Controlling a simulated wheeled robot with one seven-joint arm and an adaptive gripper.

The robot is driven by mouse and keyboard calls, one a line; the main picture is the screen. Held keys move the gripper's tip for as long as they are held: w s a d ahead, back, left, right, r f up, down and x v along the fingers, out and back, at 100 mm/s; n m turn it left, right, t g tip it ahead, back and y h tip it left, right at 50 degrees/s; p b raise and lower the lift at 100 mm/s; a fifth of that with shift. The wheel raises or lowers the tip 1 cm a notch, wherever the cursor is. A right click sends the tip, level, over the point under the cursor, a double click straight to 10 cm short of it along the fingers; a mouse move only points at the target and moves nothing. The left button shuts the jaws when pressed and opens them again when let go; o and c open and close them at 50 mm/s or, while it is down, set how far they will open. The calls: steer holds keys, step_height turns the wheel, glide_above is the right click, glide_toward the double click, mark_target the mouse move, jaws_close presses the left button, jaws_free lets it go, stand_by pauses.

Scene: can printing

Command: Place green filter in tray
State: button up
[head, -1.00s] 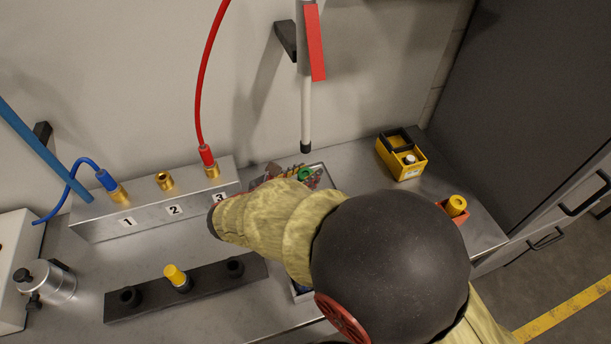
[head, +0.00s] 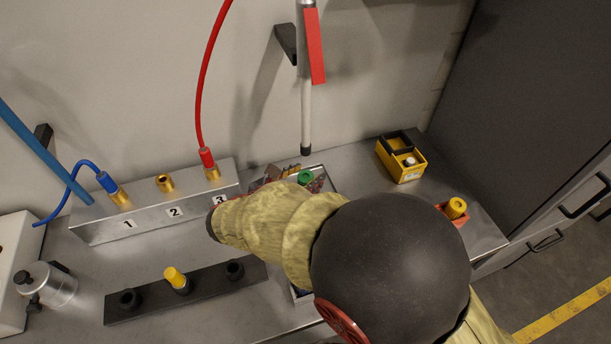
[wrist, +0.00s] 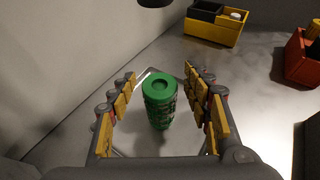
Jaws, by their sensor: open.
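The green filter (wrist: 160,100) is an upright green cylinder with a round recess in its top. In the wrist view it stands between the spread yellow-padded fingers of my gripper (wrist: 160,76), with a gap on both sides. My gripper is open. The filter's green top also shows in the head view (head: 305,177), within the outline of the metal tray (head: 325,172). The tray's rim shows behind the filter in the wrist view (wrist: 143,77). My arm hides most of the tray in the head view.
A metal block with brass fittings (head: 155,208) stands left of the tray. A black holder (head: 205,285) with a yellow filter is in front. A yellow bin (head: 405,167) and an orange bin (head: 443,208) are to the right. A white pipe (head: 306,110) hangs above the tray.

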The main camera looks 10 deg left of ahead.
steer(key=p+v, duration=0.3)
steer(key=v, duration=0.8)
steer(key=shift+s+a, duration=0.2)
steer(key=shift+s, duration=0.1)
steer(key=shift+r, duration=0.1)
steer(key=w+d+r+m+g+h, duration=0.1)
steer(key=d+r+m+g, duration=0.4)
steer(key=d, duration=0.6)
steer(key=d+m+g, duration=0.2)
steer(key=d+m, duration=0.5)
steer(key=d, duration=0.4)
steer(key=s+d+r+m+y, duration=0.3)
steer(key=s+d+m, duration=0.3)
steer(key=m, duration=0.3)
steer(key=s+d+r+m+y, duration=0.3)
steer(key=s+d+m, duration=0.3)
steer(key=d+m, duration=0.2)
steer(key=shift+r+m+y, duration=0.3)
steer(key=shift+r+m, duration=0.25)
steer(key=shift+m, duration=0.45)
